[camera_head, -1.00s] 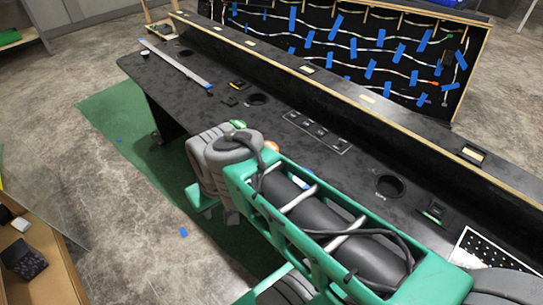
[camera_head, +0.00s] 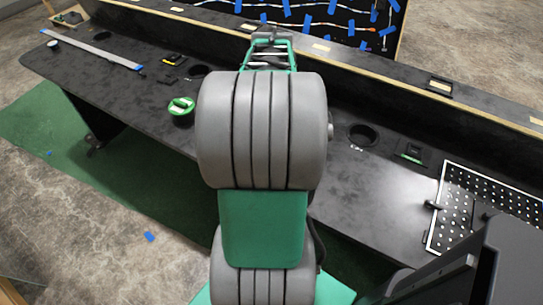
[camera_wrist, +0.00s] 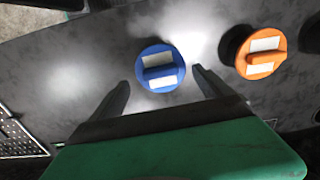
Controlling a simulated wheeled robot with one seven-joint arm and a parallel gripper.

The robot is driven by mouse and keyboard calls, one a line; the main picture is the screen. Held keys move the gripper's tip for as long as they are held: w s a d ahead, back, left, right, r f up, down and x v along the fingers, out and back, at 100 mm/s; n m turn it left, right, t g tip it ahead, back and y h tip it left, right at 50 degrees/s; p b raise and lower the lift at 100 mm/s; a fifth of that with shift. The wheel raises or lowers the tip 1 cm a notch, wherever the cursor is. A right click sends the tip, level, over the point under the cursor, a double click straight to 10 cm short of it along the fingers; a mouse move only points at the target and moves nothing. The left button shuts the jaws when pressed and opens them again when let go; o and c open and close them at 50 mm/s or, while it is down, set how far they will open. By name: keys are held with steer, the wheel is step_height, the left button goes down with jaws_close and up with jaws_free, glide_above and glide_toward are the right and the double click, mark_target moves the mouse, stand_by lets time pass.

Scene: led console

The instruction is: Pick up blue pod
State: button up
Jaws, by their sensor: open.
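The blue pod (camera_wrist: 160,69) is a round blue piece with a raised grip bar and white labels. It sits on the black console top in the wrist view. My gripper (camera_wrist: 160,78) is open, with one finger to the left of the pod and one to the right. The fingertips are near its lower edge, and I cannot tell how high above it they are. Nothing is between the fingers touching them visibly. In the head view my arm hides the blue pod.
An orange pod (camera_wrist: 261,52) sits close by, right of my right finger. A green pod (camera_head: 181,107) stands on the console (camera_head: 110,80), left of my arm. An empty round hole (camera_head: 362,135) and a perforated panel (camera_head: 495,200) are to the right. A raised ledge runs behind.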

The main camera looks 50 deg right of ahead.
step_height(320, 180, down, 7)
steer(key=shift+f, duration=0.1)
steer(key=c, duration=0.9)
steer(key=shift+c, duration=0.3)
steer(key=shift+r, duration=0.2)
